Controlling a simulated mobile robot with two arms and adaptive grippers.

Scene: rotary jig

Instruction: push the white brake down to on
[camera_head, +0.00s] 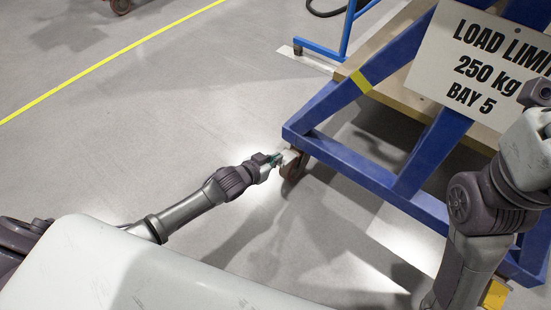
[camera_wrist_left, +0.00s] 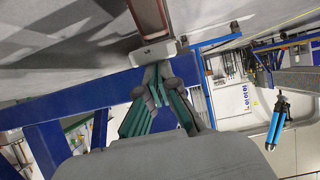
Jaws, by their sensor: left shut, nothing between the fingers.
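The white brake (camera_head: 290,156) sits at a caster wheel (camera_head: 292,168) under the near corner of the blue frame. In the left wrist view the brake (camera_wrist_left: 155,53) is a pale block beside the reddish-brown wheel (camera_wrist_left: 148,18). My left gripper (camera_head: 277,158) is shut and empty, right at the brake. In the left wrist view the green-padded fingertips (camera_wrist_left: 158,70) meet just at the brake's edge and seem to touch it; I cannot tell for sure. My right arm shows at the right edge, but its gripper is not seen.
The blue jig frame (camera_head: 375,180) stands just beyond the brake, with a white load-limit sign (camera_head: 485,65) on it. Another blue stand (camera_head: 325,50) is behind.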

